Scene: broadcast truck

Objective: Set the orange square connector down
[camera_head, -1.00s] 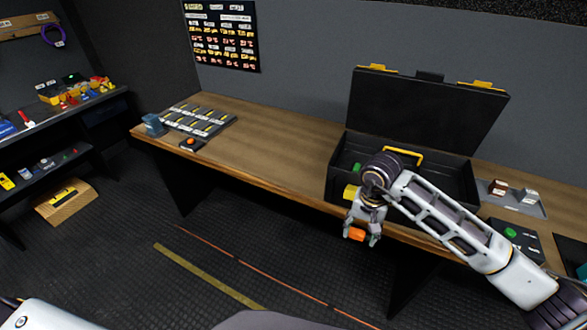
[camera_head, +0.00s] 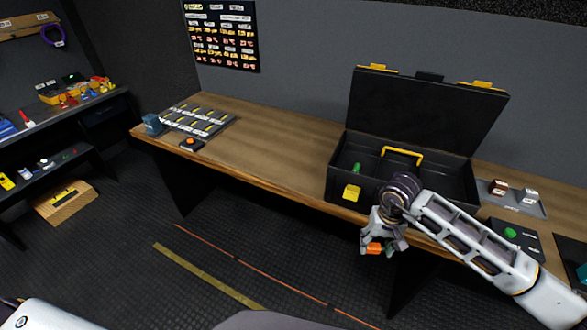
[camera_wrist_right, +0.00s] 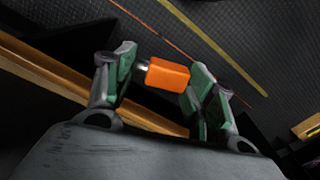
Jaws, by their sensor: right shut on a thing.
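The orange square connector (camera_head: 374,248) is held between the fingers of my right gripper (camera_head: 382,246). In the right wrist view the connector (camera_wrist_right: 167,74) shows as an orange block with a dark and metallic end, between the green-padded fingers of the right gripper (camera_wrist_right: 160,82). It hangs in the air just off the front edge of the workbench, with the floor below it. My left gripper is not in view.
The wooden workbench (camera_head: 255,145) holds an open black toolbox (camera_head: 400,192) with a green item inside and a yellow latch. A labelled tray (camera_head: 198,118) and an orange-button box (camera_head: 191,143) stand at the left end. The bench between is clear.

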